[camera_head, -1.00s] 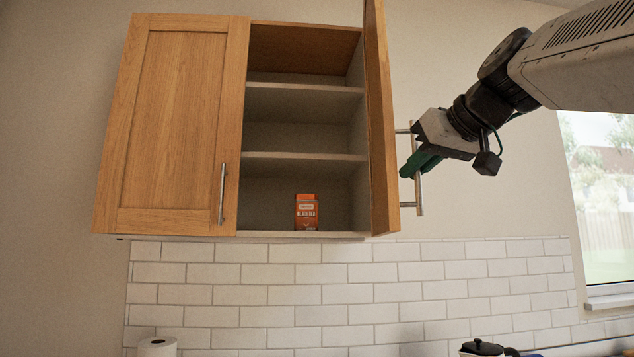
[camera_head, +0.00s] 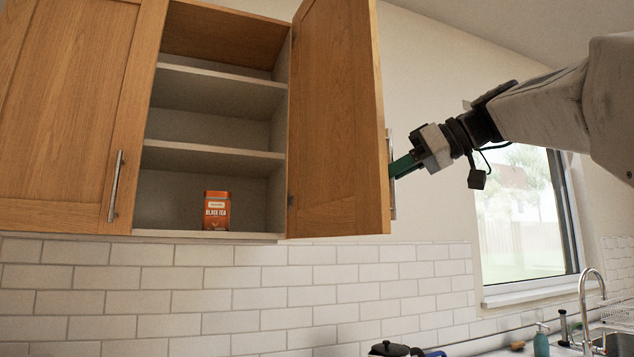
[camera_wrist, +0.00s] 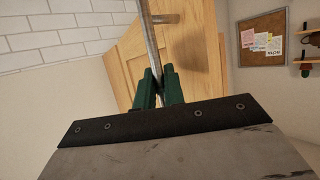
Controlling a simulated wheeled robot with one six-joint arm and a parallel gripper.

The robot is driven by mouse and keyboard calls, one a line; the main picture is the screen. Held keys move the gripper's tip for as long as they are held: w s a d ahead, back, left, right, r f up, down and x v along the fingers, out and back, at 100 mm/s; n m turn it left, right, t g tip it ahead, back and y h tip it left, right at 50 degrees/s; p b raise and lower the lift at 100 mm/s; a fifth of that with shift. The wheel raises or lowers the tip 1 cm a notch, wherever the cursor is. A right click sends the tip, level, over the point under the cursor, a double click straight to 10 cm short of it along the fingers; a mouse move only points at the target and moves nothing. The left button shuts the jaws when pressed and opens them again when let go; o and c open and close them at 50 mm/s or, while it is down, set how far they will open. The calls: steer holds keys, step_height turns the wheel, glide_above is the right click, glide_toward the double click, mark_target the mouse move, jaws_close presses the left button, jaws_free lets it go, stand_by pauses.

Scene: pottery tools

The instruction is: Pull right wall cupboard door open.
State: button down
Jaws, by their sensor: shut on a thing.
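The right wall cupboard door (camera_head: 335,125) is a wooden panel standing wide open, its inner face towards the head camera. Its metal bar handle (camera_head: 391,180) is on the far side, mostly hidden by the door edge. My gripper (camera_head: 398,167) has green fingers and is shut on this handle. In the wrist view the bar handle (camera_wrist: 151,45) runs down between the green fingertips of my gripper (camera_wrist: 159,88), in front of the wooden door (camera_wrist: 190,50).
A red black tea box (camera_head: 217,210) stands on the cupboard's bottom shelf. The left door (camera_head: 65,110) is shut. A window (camera_head: 525,210) and a tap (camera_head: 592,300) are at right. A corkboard (camera_wrist: 263,38) shows in the wrist view.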

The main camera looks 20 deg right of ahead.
steer(key=c, duration=1.5)
jaws_free()
steer(key=shift+w, duration=0.1)
steer(key=v, duration=0.8)
steer(key=shift+w+a, duration=0.1)
